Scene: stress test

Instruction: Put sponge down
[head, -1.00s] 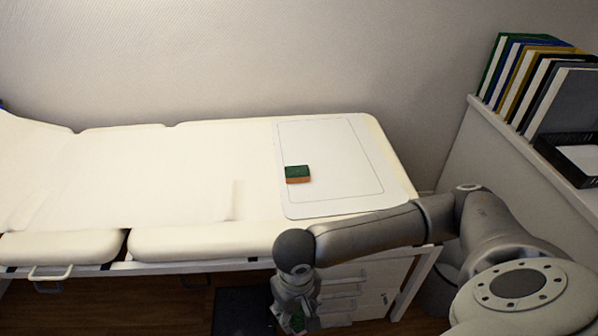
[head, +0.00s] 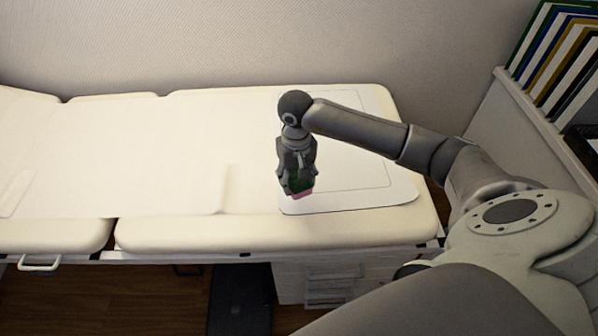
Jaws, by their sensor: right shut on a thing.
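My right gripper (head: 297,186) points down over the left part of the white mat (head: 360,165) on the padded couch. It is shut on a sponge (head: 301,194) with a green part between the fingers and a pink part at the lower end. The fingers cover much of this sponge, and I cannot tell whether it touches the mat. The green and orange sponge seen earlier on the mat does not show now; my gripper and wrist cover that area. My left gripper is out of view.
The cream couch (head: 120,180) is clear to the left of the mat, with white paper over it. The mat's right side is bare. A ledge with upright folders (head: 560,60) stands at the right. The wall runs behind the couch.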

